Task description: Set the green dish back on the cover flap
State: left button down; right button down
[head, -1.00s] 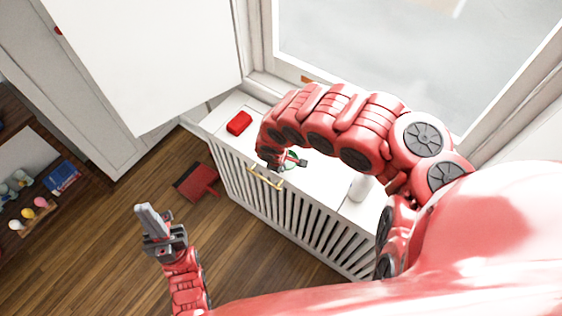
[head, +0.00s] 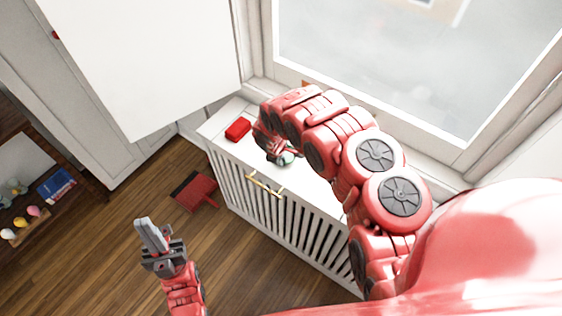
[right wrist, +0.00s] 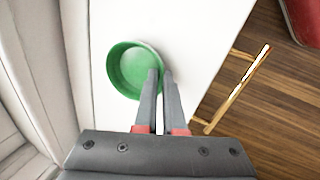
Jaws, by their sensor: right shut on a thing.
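The green dish (right wrist: 118,62) is round and shallow, and shows in the right wrist view over the white cover flap (right wrist: 205,35). My right gripper (right wrist: 161,72) is shut on its near right rim. In the head view the dish (head: 286,159) shows partly below my right gripper (head: 278,153), above the white cover top (head: 300,183) with its brass handle (head: 264,185). I cannot tell whether the dish touches the flap. My left gripper (head: 150,234) is empty, its fingers together, out over the floor.
A red object (head: 238,129) lies at the cover's left end. A red dustpan (head: 194,191) is on the wooden floor. A low shelf with small coloured items (head: 34,211) stands at the far left. The window (head: 400,65) borders the cover behind.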

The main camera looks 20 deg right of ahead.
jog(key=shift+f, duration=0.3)
jog(key=c, duration=1)
grip_release()
jog(key=shift+f, duration=0.1)
